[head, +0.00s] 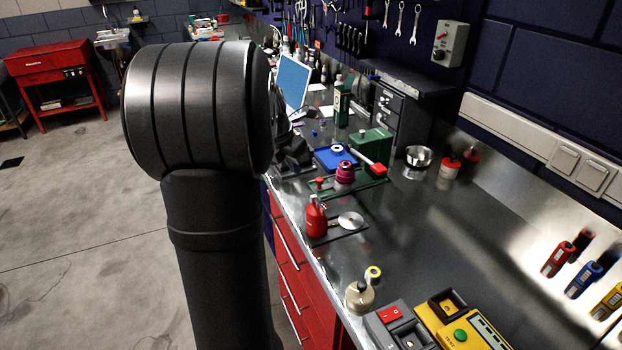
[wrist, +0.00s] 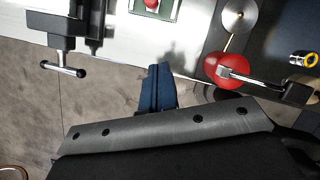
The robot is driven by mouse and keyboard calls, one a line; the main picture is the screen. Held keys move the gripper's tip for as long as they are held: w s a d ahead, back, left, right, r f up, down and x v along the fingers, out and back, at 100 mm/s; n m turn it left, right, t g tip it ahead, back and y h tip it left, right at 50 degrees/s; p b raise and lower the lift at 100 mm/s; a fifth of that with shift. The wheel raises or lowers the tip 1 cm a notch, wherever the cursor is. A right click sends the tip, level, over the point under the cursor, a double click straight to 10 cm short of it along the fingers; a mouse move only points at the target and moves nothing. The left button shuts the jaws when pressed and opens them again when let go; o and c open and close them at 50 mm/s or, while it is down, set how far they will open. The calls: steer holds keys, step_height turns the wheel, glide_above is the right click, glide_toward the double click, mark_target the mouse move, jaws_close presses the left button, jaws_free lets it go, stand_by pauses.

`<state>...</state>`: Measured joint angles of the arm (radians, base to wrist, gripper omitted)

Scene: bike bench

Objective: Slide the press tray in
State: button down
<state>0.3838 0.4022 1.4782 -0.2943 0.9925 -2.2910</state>
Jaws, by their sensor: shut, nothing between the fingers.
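A green press-like unit (head: 371,144) stands mid-bench in the head view, with a red-ended handle (head: 376,168) at its front. A flat blue tray-like piece (head: 333,158) lies beside it on the left; I cannot tell for sure whether this is the press tray or how far in it sits. My gripper (wrist: 158,78) shows in the wrist view as narrow dark-blue fingers, shut and empty, over the front edge of the bench. It touches nothing that I can see. In the head view my arm hides most of it.
A red can (head: 316,218) with a lever stands near the front edge; it also shows in the wrist view (wrist: 215,62). A black vise (wrist: 70,25) is left of my fingers. A yellow unit (head: 455,325) is at near right. The right bench middle is clear.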

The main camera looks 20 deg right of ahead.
mark_target(318, 180)
steer(key=x, duration=1)
steer(key=shift+a, duration=0.15)
steer(key=shift+w+d+f, duration=0.1)
steer(key=shift+w+d, duration=0.15)
steer(key=shift+d, duration=0.3)
steer(key=shift+w+d, duration=0.25)
steer(key=shift+d, duration=0.35)
steer(key=shift+w+d, duration=0.35)
steer(key=shift+d, duration=0.3)
steer(key=shift+d, duration=0.1)
steer(key=d, duration=0.5)
steer(key=shift+d, duration=0.1)
steer(key=a, duration=0.1)
steer(key=s+a, duration=0.1)
steer(key=a, duration=0.1)
steer(key=s+a+r, duration=0.1)
steer(key=shift+a, duration=0.2)
steer(key=v, duration=0.9)
